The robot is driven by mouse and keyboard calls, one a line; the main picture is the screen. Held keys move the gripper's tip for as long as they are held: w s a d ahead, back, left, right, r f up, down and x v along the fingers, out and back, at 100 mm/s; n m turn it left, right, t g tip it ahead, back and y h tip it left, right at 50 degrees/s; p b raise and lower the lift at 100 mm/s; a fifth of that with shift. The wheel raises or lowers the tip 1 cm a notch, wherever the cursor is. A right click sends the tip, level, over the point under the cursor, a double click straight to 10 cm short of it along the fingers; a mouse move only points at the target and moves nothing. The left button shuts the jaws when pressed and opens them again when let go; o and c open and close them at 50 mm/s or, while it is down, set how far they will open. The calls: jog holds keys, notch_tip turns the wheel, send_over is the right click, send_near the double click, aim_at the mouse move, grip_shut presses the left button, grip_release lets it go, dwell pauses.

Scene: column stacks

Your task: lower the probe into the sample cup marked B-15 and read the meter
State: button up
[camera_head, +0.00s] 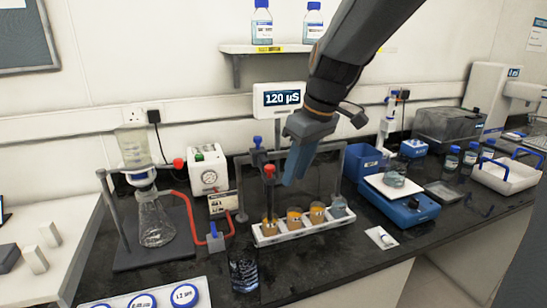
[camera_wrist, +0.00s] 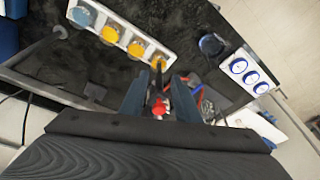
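The white rack (camera_head: 290,235) holds a row of cups: amber liquid in the left ones and a blue-grey cup (camera_head: 338,206) at the right end. Their labels are too small to read, so I cannot tell which is B-15. A red-topped dark probe (camera_head: 268,182) stands upright at the leftmost amber cup (camera_head: 270,226); I cannot tell how deep its tip is. The wall meter (camera_head: 282,98) reads 120 µS. My gripper (camera_head: 290,182) points down above the rack, beside the probe. In the wrist view, my open fingers (camera_wrist: 159,95) have the red top (camera_wrist: 159,108) between them, with gaps visible.
A metal frame (camera_head: 343,160) with a blue-knobbed clamp (camera_head: 257,150) stands behind the rack. A glass flask (camera_head: 155,225) on a stand is left, a blue scale (camera_head: 400,208) right. A dark glass (camera_head: 243,270) and round-labelled tray (camera_head: 150,297) are in front.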

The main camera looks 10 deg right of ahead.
aim_at(270, 166)
jog(key=w+a+r+n+y, duration=0.1)
jog(key=w+a+r+n, duration=0.2)
jog(key=r, duration=0.5)
jog(key=shift+n+t, duration=0.3)
jog(key=shift+d+p+x, duration=0.2)
jog(key=shift+p+x, duration=0.3)
jog(key=shift+x, duration=1.45)
jog(key=shift+d+p+x, duration=0.15)
jog(key=shift+p+x, duration=0.3)
jog(key=shift+x, duration=1.5)
jog(key=shift+f, duration=0.1)
grip_shut()
